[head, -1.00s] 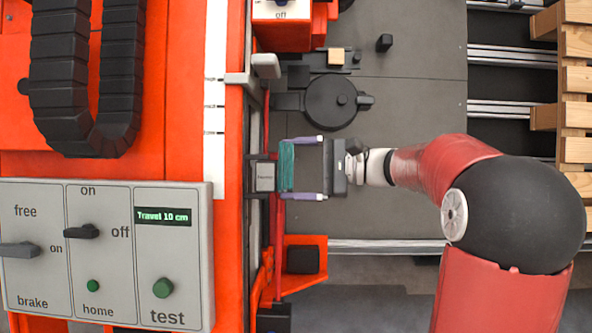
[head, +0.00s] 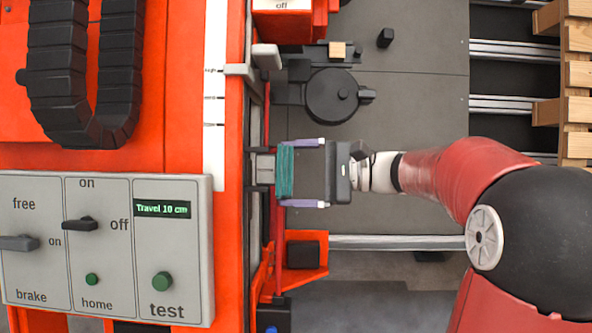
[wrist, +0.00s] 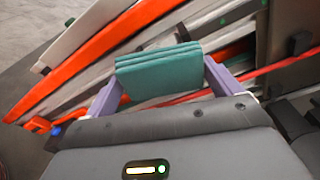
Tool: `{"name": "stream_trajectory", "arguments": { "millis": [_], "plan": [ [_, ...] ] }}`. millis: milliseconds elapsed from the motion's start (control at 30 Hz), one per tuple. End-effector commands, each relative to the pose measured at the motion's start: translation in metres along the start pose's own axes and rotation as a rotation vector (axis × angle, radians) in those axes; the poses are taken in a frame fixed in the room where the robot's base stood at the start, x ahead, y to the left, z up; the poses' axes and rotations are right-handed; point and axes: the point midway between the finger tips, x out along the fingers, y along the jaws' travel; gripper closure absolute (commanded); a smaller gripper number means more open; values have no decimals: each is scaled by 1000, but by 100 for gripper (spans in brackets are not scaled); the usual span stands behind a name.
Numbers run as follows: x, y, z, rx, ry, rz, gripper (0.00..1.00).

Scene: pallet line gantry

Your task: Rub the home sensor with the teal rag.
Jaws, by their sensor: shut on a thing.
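The teal rag (head: 285,181) is a folded pad held between the two pale purple fingers of my gripper (head: 286,172). In the wrist view the rag (wrist: 160,72) spans the gap between the fingers, with its folded layers showing. The home sensor appears to be the small grey block (head: 264,168) on the right side of the orange machine. The rag's left edge is right up against this block in the head view. I cannot tell whether they touch. The block is not clearly seen in the wrist view.
A control panel (head: 150,290) at lower left has brake, home and test controls and a display reading "Travel 10 cm". A black round part (head: 332,95) lies above my gripper. An orange bracket (head: 306,270) sits below it. Wooden slats (head: 578,75) are at far right.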

Motion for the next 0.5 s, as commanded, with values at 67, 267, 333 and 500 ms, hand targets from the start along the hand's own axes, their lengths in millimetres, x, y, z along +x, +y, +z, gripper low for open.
{"name": "stream_trajectory", "arguments": {
  "millis": [67,267,333,500],
  "plan": [
    [1,6,6,-1,-3,2,28],
    [1,12,12,0,-4,3,28],
    [1,12,12,0,-5,4,28],
    [-1,11,12,0,-5,4,28]
  ]
}}
